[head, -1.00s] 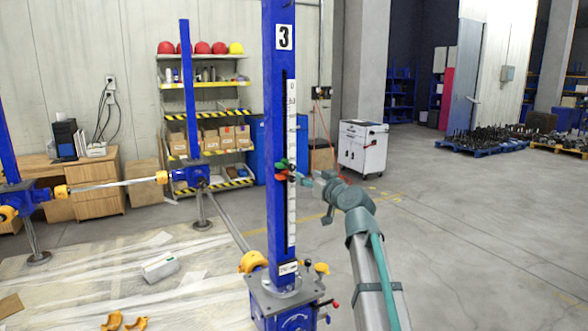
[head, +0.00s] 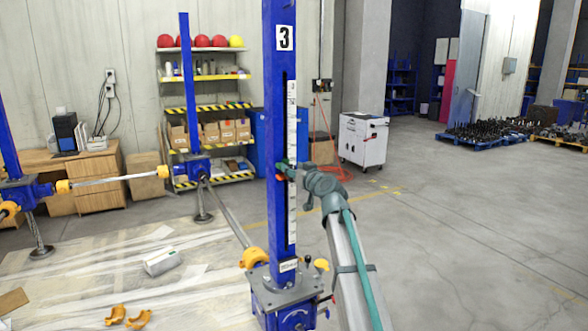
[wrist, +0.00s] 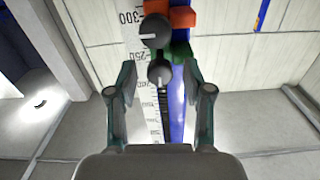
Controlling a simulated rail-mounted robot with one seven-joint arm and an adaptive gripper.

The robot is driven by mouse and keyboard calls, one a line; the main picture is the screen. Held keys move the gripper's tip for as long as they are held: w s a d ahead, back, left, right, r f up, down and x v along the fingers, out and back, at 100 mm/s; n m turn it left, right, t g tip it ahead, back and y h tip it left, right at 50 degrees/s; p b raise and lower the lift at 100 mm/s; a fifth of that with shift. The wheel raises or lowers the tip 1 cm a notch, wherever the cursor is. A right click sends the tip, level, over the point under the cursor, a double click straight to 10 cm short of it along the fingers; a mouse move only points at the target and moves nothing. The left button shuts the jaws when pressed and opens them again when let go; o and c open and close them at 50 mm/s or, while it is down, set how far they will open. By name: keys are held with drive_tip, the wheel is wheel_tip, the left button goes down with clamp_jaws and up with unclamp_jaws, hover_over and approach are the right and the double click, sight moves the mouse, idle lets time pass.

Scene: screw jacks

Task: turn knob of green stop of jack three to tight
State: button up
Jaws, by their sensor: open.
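Jack three is a blue upright column (head: 280,110) with a "3" plate and a white scale. A green stop (wrist: 180,52) shows on the column in the wrist view, just below a red stop (wrist: 183,17). Two dark round knobs with pale marker lines are in front of the scale: an upper knob (wrist: 155,30) and a lower knob (wrist: 160,76), beside the green stop. My gripper (wrist: 160,80) is open, its fingers on either side of the lower knob with visible gaps. In the head view my gripper (head: 296,172) is at the column, and its fingertips are hard to make out.
A shelf (head: 205,78) and white cabinet (head: 362,140) stand behind.

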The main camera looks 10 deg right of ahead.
drive_tip(key=shift+c, duration=0.2)
clamp_jaws()
drive_tip(key=shift+f+m+b, duration=0.1)
drive_tip(key=shift+m+b, duration=0.2)
drive_tip(key=shift+m, duration=0.1)
drive_tip(key=m+b, duration=0.1)
drive_tip(key=m, duration=0.2)
drive_tip(key=shift+d+m+b, duration=0.1)
drive_tip(key=shift+m+b, duration=0.2)
drive_tip(key=m, duration=0.4)
drive_tip(key=shift+m, duration=0.4)
drive_tip(key=shift+o, duration=0.2)
unclamp_jaws()
